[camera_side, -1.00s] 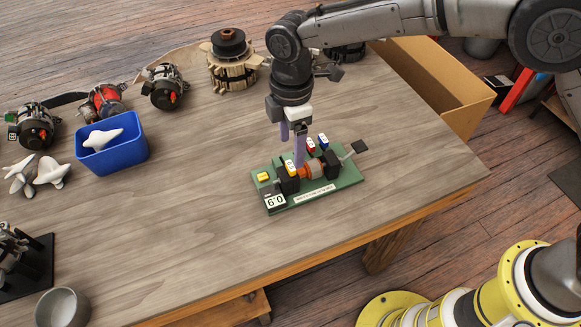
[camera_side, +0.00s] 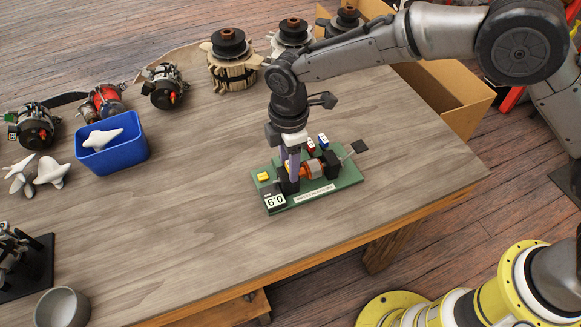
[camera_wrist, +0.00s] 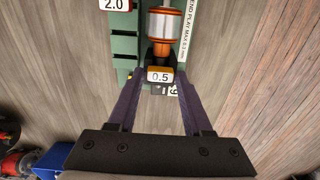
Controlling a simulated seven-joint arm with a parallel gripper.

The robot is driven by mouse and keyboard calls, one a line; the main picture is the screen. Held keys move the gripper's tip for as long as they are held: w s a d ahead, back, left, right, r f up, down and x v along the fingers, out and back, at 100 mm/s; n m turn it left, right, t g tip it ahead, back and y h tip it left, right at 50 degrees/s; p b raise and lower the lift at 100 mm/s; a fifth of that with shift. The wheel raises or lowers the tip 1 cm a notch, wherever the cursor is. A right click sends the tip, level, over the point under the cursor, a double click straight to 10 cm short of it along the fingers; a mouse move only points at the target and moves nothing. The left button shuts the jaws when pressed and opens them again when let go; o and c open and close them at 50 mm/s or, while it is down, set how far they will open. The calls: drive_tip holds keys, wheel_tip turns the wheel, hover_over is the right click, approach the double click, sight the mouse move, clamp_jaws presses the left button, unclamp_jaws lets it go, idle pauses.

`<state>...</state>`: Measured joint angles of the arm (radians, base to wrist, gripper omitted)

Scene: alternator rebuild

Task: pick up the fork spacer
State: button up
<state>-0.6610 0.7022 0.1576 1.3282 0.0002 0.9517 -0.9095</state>
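The fork spacer (camera_wrist: 160,75), a small block with a yellow edge and a white label reading 0.5, sits at the near end of the orange-and-silver rotor (camera_wrist: 160,42) in the wrist view. My gripper (camera_wrist: 159,80) points down with one purple finger on each side of it. Gaps show between the fingers and the spacer, so the gripper is open. In the side view my gripper (camera_side: 291,172) is low over the left part of the green fixture (camera_side: 345,182) and hides the spacer. The rotor (camera_side: 314,169) lies across the fixture between black blocks.
Red (camera_side: 310,146) and blue (camera_side: 323,141) labelled pieces stand at the fixture's back edge. A yellow block (camera_side: 264,177) and a digit display (camera_side: 275,202) are at its left end. A blue bin (camera_side: 113,154) and several alternators are farther left. The table around the fixture is clear.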

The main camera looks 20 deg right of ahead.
clamp_jaws()
wheel_tip(320, 180, up, 8)
drive_tip(key=shift+r, duration=0.2)
drive_tip(key=shift+w+d+f, duration=0.6)
drive_tip(key=shift+w+f, duration=0.3)
drive_tip(key=shift+f, duration=0.2)
drive_tip(key=shift+w+d+f, duration=0.65)
drive_tip(key=shift+w+f, duration=0.25)
drive_tip(key=shift+f, duration=0.15)
drive_tip(key=shift+w+d+f, duration=0.6)
drive_tip(key=shift+w+f, duration=0.3)
drive_tip(key=shift+f, duration=0.2)
